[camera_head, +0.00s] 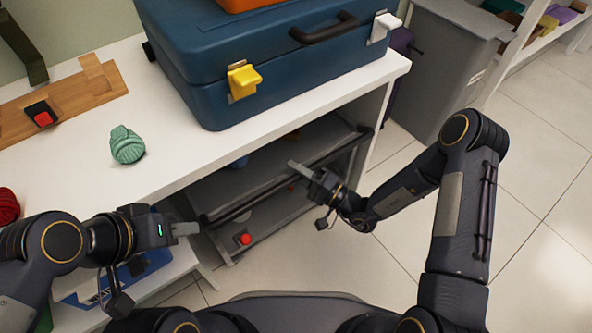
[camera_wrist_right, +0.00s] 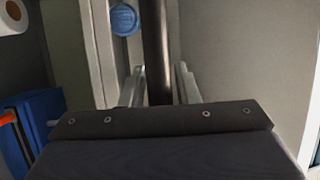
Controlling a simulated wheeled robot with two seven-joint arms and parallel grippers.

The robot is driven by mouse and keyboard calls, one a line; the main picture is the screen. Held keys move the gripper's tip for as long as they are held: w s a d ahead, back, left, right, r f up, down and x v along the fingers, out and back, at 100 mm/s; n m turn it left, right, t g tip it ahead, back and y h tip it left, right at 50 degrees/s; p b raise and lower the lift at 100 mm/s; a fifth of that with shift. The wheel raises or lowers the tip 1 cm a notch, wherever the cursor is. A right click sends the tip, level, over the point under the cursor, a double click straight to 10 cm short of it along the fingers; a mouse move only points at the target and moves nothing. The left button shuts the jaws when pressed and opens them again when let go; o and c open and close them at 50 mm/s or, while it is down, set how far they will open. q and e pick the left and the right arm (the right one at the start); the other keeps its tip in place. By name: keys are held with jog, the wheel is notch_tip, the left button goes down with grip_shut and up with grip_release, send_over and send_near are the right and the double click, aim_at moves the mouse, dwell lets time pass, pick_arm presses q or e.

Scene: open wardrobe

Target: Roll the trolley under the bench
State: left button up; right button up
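The grey trolley (camera_head: 264,219) stands mostly beneath the white bench (camera_head: 150,197), its dark handle bar (camera_head: 272,181) running along the bench's front edge. My right gripper (camera_head: 298,168) is at the bar, right of its middle. In the right wrist view the bar (camera_wrist_right: 157,50) passes between the two fingers (camera_wrist_right: 159,85), close to both; whether they press on it I cannot tell. My left gripper (camera_head: 188,229) is beside the left end of the bar; its finger gap is hidden.
A blue case (camera_head: 225,75) and a green yarn ball (camera_head: 127,145) are on the bench top. A red-topped item (camera_head: 243,239) sits on the trolley. A grey bin (camera_head: 440,75) stands right of the bench. The tiled floor (camera_head: 400,240) in front is clear.

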grip_shut()
jog(key=shift+w+a, duration=0.75)
jog(key=shift+w, duration=0.3)
jog(key=shift+o, duration=1.6)
grip_release()
jog(key=shift+a, duration=0.1)
